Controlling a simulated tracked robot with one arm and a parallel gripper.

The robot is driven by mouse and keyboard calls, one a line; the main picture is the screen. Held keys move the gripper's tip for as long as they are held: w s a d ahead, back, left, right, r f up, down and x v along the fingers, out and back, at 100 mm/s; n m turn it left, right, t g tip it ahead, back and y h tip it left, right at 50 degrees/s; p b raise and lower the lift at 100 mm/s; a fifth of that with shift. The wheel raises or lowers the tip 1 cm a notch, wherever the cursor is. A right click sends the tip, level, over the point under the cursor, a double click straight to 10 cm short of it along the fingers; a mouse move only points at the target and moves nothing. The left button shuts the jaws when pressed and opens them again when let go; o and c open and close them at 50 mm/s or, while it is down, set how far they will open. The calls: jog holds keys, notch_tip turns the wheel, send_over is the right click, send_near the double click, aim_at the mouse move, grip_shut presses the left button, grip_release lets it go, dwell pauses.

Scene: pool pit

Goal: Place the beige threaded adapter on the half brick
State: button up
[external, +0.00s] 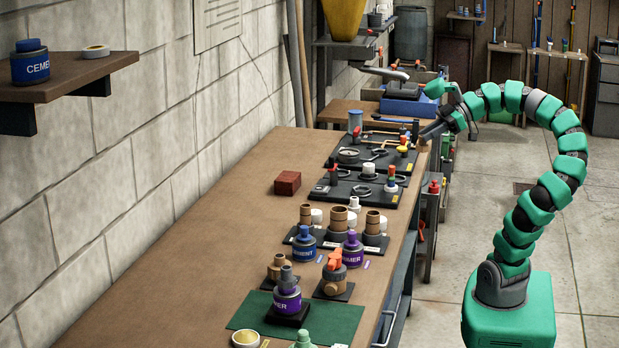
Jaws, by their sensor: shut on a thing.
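The half brick (288,183) is a small reddish-brown block lying on the bare brown bench top, left of the rows of fittings. My green segmented arm arches over from its base at the right. My gripper (426,138) is at the bench's right edge, near the black trays, to the right of and farther back than the half brick. It is shut on a small beige piece, the threaded adapter (422,146), which shows just below the fingertips. The adapter's threads are too small to make out. The top of the half brick is bare.
Black trays (352,189) with rings and fittings lie between my gripper and the half brick. Brown pipe pieces (339,218), blue and purple cans, and a green mat (325,322) stand nearer the camera. The bench (200,250) is clear along the wall side.

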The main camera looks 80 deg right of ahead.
jog(key=w+d+r+m+t+h+p, duration=0.1)
jog(key=w+d+r+m+h+p, duration=0.2)
jog(key=w+d, duration=0.6)
jog(key=m+h+p, duration=0.5)
jog(key=p, duration=0.5)
send_over(293, 177)
jog(key=shift+f, duration=10.15)
jog(key=shift+f, duration=0.1)
jog(key=o, duration=1)
